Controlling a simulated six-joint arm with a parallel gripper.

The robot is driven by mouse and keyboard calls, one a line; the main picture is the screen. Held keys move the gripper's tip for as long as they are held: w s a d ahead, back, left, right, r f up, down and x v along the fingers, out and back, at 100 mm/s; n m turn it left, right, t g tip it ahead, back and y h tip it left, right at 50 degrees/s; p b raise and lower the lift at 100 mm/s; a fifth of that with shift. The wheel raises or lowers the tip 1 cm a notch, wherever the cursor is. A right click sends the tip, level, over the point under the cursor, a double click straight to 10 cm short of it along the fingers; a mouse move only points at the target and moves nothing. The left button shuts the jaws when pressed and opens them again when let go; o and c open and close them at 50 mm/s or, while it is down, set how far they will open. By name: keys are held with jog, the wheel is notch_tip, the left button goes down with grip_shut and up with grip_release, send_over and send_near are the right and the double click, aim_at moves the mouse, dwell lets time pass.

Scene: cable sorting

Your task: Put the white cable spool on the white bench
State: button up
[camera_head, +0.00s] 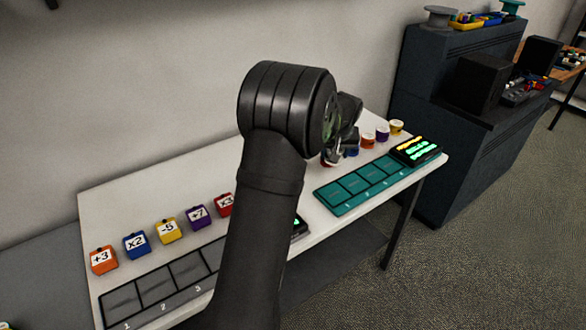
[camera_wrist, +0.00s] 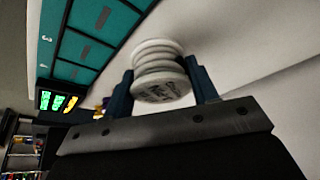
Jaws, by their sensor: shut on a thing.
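The white cable spool (camera_wrist: 158,75) shows in the wrist view, a ribbed white cylinder with dark print on its near face. My gripper (camera_wrist: 162,84) has one dark finger on each side of it and is shut on it. In the head view my gripper (camera_head: 343,130) is over the far half of the white bench (camera_head: 150,205), partly hidden by my arm. I cannot clearly make out the white spool there. The bench top also shows pale in the wrist view (camera_wrist: 225,35). The spool's height above the bench is hard to tell.
A teal slotted tray (camera_head: 340,208) and a lit display (camera_head: 415,151) lie nearby. Labelled cubes (camera_head: 167,230) and a grey slotted tray (camera_head: 152,308) are left.

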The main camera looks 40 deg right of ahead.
jog(key=w+f, duration=0.2)
jog(key=w, duration=0.1)
jog(key=w+a+f, duration=0.1)
jog(key=w, duration=0.2)
jog(key=w+a+f, duration=0.1)
jog(key=w+f, duration=0.1)
jog(key=w, duration=0.1)
jog(key=shift+w+f, duration=0.15)
jog(key=shift+f, duration=0.2)
jog(key=shift+a+f, duration=0.1)
jog(key=shift+f, duration=1.95)
jog(key=shift+f, duration=0.15)
jog(key=o, duration=1)
jog(key=v, duration=1.2)
jog(key=shift+r, duration=0.25)
jog(key=shift+w+f, duration=0.1)
